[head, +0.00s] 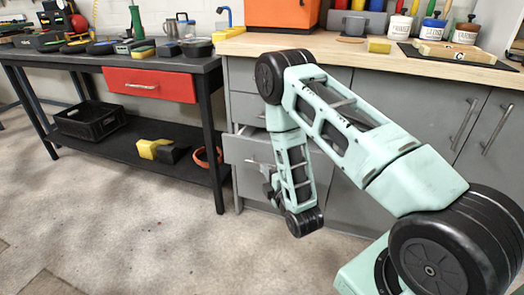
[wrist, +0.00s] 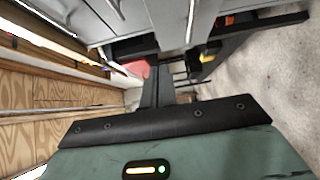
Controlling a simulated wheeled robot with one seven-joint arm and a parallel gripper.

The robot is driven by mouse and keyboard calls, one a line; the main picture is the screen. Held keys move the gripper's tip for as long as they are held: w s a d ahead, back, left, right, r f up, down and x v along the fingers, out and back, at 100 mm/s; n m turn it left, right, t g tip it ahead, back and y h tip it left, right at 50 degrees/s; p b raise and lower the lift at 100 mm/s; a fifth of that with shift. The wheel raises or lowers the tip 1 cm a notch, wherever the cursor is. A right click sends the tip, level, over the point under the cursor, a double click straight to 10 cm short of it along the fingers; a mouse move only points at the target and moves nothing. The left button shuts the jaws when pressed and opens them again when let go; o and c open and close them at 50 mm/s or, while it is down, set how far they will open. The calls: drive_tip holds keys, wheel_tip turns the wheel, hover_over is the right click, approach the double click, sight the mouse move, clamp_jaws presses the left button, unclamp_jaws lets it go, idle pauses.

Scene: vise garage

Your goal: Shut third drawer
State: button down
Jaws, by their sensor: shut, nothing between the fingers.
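The grey drawer unit stands under the wooden counter in the head view. Its third drawer (head: 240,149) stands out from the unit, with its top edge and left part showing. How far it is out is hard to judge, because my arm covers its right part. My gripper (head: 268,186) is low in front of the drawer unit, partly hidden by my wrist. In the wrist view my gripper (wrist: 160,88) shows its fingers together and empty. Brown wood-grained panels fill the left of that view, and grey fronts are at the top. Contact with the drawer cannot be told.
A dark workbench with a red drawer (head: 150,84) stands to the left. Its lower shelf holds a black crate (head: 90,121) and a yellow-and-black item (head: 162,150). Grey cupboard doors (head: 484,135) are to the right. The concrete floor (head: 130,225) in front is clear.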

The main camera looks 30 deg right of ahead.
drive_tip(key=w+p, duration=0.1)
drive_tip(key=p, duration=0.1)
drive_tip(key=b, duration=0.1)
approach(253, 142)
drive_tip(key=w+a, duration=0.2)
drive_tip(key=w, duration=0.1)
drive_tip(key=shift+w+d+f+b, duration=0.15)
drive_tip(key=shift+w+d+b, duration=0.25)
drive_tip(key=shift+w+d, duration=0.9)
drive_tip(key=shift+d, duration=0.05)
